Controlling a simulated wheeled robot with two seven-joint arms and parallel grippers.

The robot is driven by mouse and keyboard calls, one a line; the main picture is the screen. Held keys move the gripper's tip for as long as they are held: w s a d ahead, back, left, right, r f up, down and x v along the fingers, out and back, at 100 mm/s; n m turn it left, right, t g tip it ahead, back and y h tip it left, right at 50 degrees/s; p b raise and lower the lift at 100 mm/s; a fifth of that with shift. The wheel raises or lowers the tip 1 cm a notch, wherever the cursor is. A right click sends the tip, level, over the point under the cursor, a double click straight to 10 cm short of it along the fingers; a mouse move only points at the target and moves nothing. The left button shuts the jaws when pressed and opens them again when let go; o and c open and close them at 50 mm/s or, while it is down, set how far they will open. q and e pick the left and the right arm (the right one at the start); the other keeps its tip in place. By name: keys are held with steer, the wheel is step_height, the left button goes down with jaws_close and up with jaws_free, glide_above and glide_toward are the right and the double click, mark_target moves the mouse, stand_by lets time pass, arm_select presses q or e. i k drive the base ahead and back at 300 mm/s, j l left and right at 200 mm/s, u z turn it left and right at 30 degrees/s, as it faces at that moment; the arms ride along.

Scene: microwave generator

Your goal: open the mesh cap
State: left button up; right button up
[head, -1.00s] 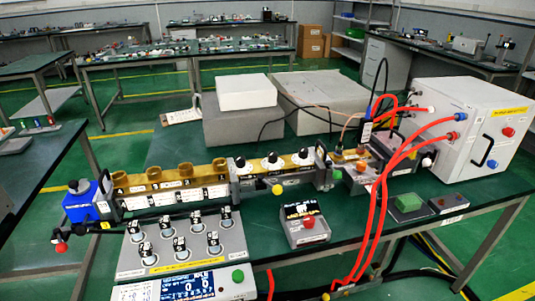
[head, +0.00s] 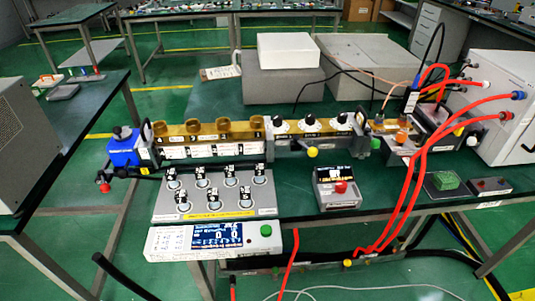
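No part in the head view can be surely told as the mesh cap; at this size I cannot make out any mesh. A long brass and grey waveguide assembly (head: 207,140) lies on the green-topped bench. It bears several brass round ports (head: 226,128) on its left half and several black-and-white knobs (head: 311,125) on its middle. A blue box with a dark round top (head: 124,148) is at its left end. Neither of my grippers is in view.
Red hoses (head: 418,175) run to a white cabinet (head: 490,100). Green floor shows at left.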

mark_target(119, 134)
steer(key=j+u, duration=0.1)
steer(key=j, duration=0.4)
steer(key=i+j+u, duration=0.1)
steer(key=j, duration=0.45)
steer(key=i+j+u, duration=0.1)
steer(key=j, duration=0.4)
